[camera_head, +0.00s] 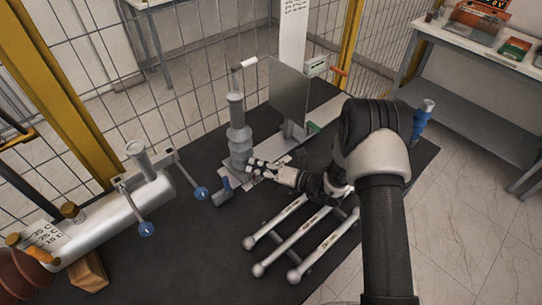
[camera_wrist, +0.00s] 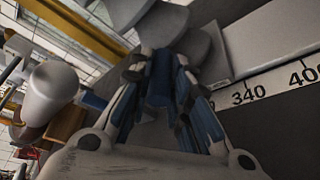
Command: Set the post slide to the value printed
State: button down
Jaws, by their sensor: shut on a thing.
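The grey ribbed post (camera_head: 238,135) stands upright on the dark bench; its stacked discs show at the top of the wrist view (camera_wrist: 185,45). A pale scale rail (camera_wrist: 270,80) beside it reads 340 and 400; a nearer number is partly covered by a finger. My gripper (camera_head: 254,166) is at the post's foot, with its blue-padded fingers (camera_wrist: 165,85) shut on a part there. The fingers hide most of that part. A grey cylinder with a blue end (camera_head: 222,191) lies left of the gripper. A white printed panel (camera_head: 293,28) stands behind; its print is too small to read.
Three ball-ended rods (camera_head: 295,240) lie in front of my arm. A large grey cylinder (camera_head: 125,215) with blue-knobbed levers is at left. A grey upright plate (camera_head: 288,92) stands behind the post. A blue insulator (camera_head: 423,115) is at the right bench edge. Mesh fencing closes the back.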

jog(key=shift+s+a, duration=0.15)
jog(key=shift+a, duration=0.05)
jog(key=c, duration=1.5)
grip_release()
jog(key=v, duration=1.2)
jog(key=shift+r, duration=0.1)
